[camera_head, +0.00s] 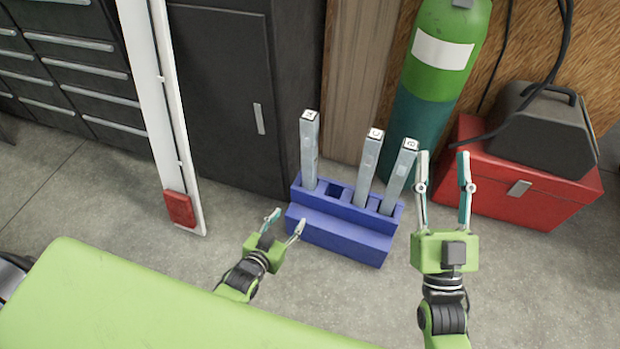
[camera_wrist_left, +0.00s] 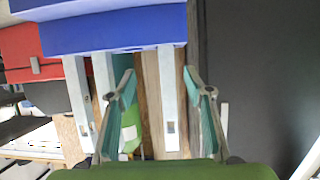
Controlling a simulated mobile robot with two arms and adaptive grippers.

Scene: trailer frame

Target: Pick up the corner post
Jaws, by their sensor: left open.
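Three grey corner posts stand in a blue stepped holder (camera_head: 340,237): a left post (camera_head: 309,150), a middle post (camera_head: 368,168) and a right post (camera_head: 399,177). Each has a marked light top. My left gripper (camera_head: 287,218) is open and empty, low in front of the holder's left end. The left wrist view looks inverted, with the blue holder (camera_wrist_left: 120,30) at the top. There the left post (camera_wrist_left: 168,100) appears between the open fingers (camera_wrist_left: 160,72), beyond them. My right gripper (camera_head: 443,157) is open and empty, right of the right post.
The holder has an empty slot (camera_head: 337,190) between the left and middle posts. A black cabinet (camera_head: 225,90), a green gas cylinder (camera_head: 430,80) and a red toolbox (camera_head: 530,185) stand behind. A white upright (camera_head: 160,110) is at left. Grey floor lies clear in front.

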